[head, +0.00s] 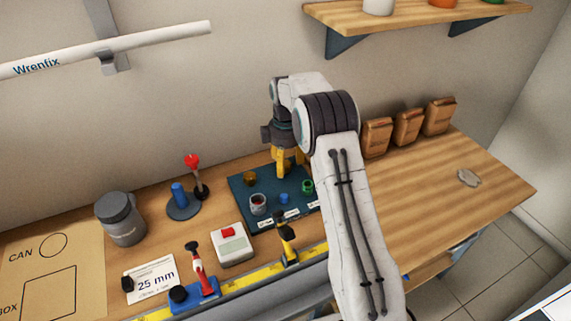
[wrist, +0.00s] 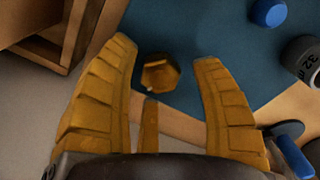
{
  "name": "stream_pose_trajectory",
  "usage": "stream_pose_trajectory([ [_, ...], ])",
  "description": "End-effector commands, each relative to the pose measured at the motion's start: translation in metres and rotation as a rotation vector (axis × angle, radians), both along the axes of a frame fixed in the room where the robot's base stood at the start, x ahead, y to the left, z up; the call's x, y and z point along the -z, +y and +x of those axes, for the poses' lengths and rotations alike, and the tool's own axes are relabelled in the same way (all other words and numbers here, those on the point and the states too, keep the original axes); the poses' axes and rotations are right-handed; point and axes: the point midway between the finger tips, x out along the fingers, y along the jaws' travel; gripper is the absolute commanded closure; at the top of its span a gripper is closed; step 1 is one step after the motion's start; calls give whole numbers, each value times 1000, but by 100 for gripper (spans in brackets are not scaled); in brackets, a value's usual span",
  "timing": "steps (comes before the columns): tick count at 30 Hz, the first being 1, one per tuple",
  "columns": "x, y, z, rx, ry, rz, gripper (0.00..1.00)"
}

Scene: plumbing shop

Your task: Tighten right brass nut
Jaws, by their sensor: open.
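A hexagonal brass nut (wrist: 160,73) lies between the two yellow fingers in the wrist view, near the edge of the dark blue mat (wrist: 190,28). My gripper (wrist: 162,52) is open, one finger to each side of the nut, with gaps visible on both sides. I cannot tell its height over the nut. In the head view my gripper (head: 290,168) points down at the back of the mat (head: 240,188), and its fingers and my arm hide what is beneath. Another brass piece (head: 249,178) shows to its left on the mat.
On the mat are a grey cup-like part (head: 258,205), a blue part (head: 284,198) and a green part (head: 308,187). A white box with a red button (head: 232,245) stands in front.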

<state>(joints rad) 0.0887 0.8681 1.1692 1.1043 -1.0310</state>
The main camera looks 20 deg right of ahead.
Motion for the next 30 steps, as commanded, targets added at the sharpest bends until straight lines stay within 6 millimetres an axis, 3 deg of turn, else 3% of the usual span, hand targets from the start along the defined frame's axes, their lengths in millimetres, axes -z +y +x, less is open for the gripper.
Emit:
stream_pose_trajectory([
  [15,10,0,0,0,0,0,40],
  [30,10,0,0,0,0,0,85],
])
